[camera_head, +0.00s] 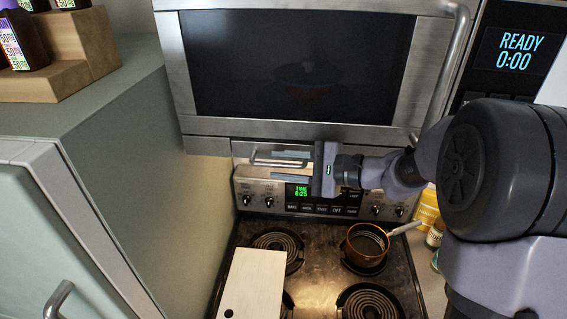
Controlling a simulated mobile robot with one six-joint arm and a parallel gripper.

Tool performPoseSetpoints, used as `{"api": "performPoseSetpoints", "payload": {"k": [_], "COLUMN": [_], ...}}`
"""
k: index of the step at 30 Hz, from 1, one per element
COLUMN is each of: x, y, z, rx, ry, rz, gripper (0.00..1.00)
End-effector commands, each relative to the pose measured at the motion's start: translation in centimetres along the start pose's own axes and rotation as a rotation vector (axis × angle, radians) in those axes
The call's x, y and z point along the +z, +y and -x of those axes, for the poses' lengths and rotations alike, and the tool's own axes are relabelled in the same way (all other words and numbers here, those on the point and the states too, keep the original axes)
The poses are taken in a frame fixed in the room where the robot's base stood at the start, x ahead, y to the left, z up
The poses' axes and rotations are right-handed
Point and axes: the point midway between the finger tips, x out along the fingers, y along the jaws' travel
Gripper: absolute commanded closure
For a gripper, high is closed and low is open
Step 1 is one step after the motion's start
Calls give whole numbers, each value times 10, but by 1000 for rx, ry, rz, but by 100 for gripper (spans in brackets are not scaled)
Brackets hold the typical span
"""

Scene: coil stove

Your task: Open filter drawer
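The filter drawer (212,145) is a grey metal front under the microwave. Its thin bar handle (255,158) shows below that front, its left end clear of my gripper. My gripper (274,159) reaches in from the right, with its fingers pointing left at the handle. The two fingers look parted, one above the other, with a gap between them. They overlap the handle in this view, and whether they touch it cannot be told. The palm hides what lies behind the handle's right end.
The microwave (300,65) hangs above, its curved handle (452,70) near my arm. Below is a coil stove (320,285) with a copper saucepan (366,243) and a pale board (254,284). A cabinet (130,150) closes off the left. Jars (427,208) stand at right.

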Motion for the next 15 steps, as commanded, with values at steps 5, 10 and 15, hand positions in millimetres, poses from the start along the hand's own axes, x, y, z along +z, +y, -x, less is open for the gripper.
{"api": "performPoseSetpoints", "payload": {"k": [5, 10, 15], "x": [0, 0, 0], "y": [0, 0, 0], "z": [0, 0, 0], "rx": [0, 0, 1], "ry": [0, 0, 0], "rz": [0, 1, 1], "gripper": [77, 100, 100]}}
